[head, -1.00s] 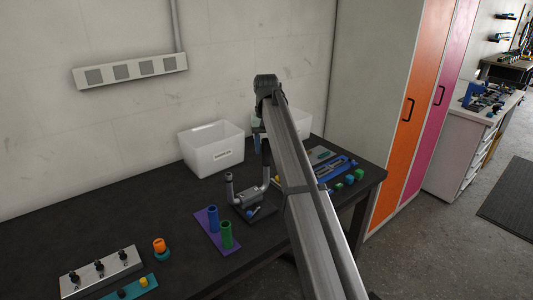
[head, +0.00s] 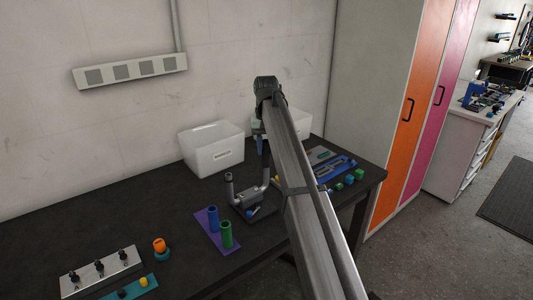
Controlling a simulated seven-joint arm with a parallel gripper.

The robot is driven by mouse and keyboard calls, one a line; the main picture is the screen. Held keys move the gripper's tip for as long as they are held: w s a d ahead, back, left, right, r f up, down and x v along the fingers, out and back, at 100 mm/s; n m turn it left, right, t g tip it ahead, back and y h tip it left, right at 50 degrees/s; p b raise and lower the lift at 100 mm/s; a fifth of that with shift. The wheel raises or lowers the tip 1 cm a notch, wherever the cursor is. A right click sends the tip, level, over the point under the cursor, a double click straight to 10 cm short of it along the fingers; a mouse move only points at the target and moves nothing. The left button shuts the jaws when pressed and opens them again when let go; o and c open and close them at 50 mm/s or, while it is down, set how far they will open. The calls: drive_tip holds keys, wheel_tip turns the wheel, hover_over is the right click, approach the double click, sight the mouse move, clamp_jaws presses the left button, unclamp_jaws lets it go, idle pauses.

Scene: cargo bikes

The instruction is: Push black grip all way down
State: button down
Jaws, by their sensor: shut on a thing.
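A small grey metal handlebar stand (head: 249,197) is on the dark bench near the middle, with an upright bar end on its left and another on its right. My gripper (head: 263,147) is above the right bar end, partly hidden by my arm. It is shut on a dark upright piece, which looks like the black grip (head: 265,164). The grip appears in line with the right bar end. How far down it sits on the bar is too small and too covered to tell.
A purple base (head: 205,226) with blue and green tubes stands left of the stand. White bins (head: 213,155) are behind. A switch box (head: 100,275) and an orange-topped piece (head: 159,245) are at left. Blue and green parts (head: 337,186) lie right of my arm.

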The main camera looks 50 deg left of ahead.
sight(266, 163)
drive_tip(key=shift+f, duration=3.35)
drive_tip(key=c, duration=0.7)
unclamp_jaws()
wheel_tip(266, 163, up, 14)
drive_tip(key=shift+f, duration=0.1)
